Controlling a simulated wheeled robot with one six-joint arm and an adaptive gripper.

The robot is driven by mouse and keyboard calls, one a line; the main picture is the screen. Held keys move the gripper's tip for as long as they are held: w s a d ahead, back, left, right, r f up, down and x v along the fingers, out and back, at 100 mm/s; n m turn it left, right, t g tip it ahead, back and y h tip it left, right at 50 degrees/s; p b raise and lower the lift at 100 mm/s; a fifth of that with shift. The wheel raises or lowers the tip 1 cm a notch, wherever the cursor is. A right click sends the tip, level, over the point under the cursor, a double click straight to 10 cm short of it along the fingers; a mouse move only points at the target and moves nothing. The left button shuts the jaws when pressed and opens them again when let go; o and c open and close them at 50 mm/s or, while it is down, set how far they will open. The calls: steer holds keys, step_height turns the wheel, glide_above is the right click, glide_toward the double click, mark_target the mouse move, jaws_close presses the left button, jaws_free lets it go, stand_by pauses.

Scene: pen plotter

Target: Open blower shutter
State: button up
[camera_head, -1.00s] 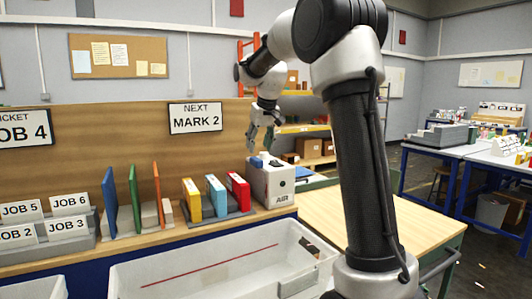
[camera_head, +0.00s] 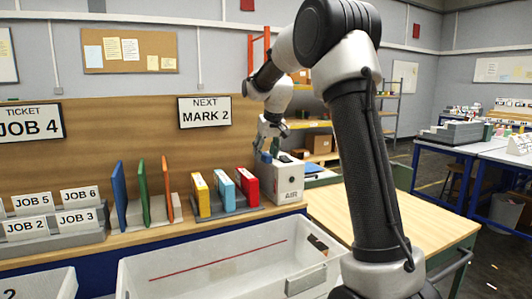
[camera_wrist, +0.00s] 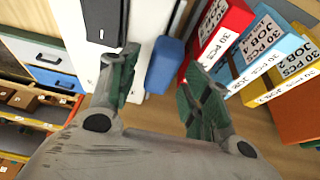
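The blower is a white box marked AIR (camera_head: 284,184) at the right end of the wooden shelf. A small blue piece, apparently its shutter tab (camera_head: 266,157), shows at its top left edge. In the wrist view the white blower (camera_wrist: 88,28) lies at upper left, with the blue tab (camera_wrist: 165,66) beside it. My gripper (camera_head: 270,146) is just above the tab in the head view. In the wrist view my gripper (camera_wrist: 160,92) is open, its fingers spread with the tab between and slightly beyond the tips. Contact cannot be told.
Red (camera_head: 246,185), blue and yellow boxes stand close left of the blower. Upright coloured panels (camera_head: 143,192) stand further left. A large white bin (camera_head: 135,285) is in front below, and a wooden table (camera_head: 335,205) is at right.

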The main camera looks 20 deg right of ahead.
jaws_close()
step_height(320, 180, up, 12)
steer(key=shift+f, duration=0.2)
steer(key=shift+o, duration=0.2)
jaws_free()
steer(key=v, duration=1.2)
